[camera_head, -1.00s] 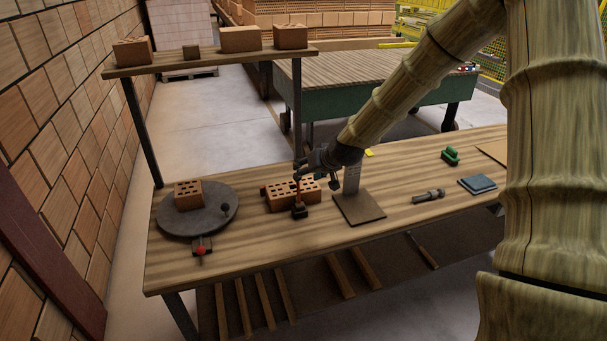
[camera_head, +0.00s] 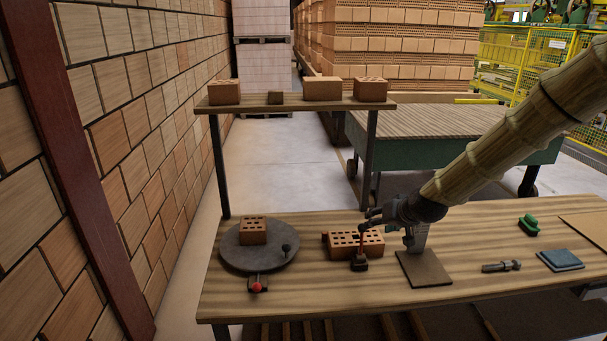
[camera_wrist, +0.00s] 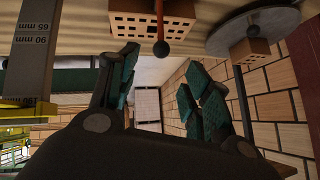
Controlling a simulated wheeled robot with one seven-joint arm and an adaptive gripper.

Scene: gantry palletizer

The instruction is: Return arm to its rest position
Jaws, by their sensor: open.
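My gripper (camera_head: 372,218) hangs at the end of my arm over the middle of the wooden workbench (camera_head: 310,292). Its fingers are apart, and in the wrist view the gripper (camera_wrist: 165,90) shows two green-padded fingers with nothing between them. A small dark stand with a red upright rod (camera_head: 360,250) stands in front of that brick, close to the fingertips in the picture. I cannot tell whether they touch.
A round turntable (camera_head: 258,262) with a holed brick (camera_head: 253,230) is at left. An upright scale on a brown plate (camera_head: 424,270) stands close to the gripper. A bolt-like tool (camera_head: 500,267), a blue pad (camera_head: 560,259) and a green-handled brush (camera_head: 528,224) lie right. A raised shelf (camera_head: 300,105) holds several bricks.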

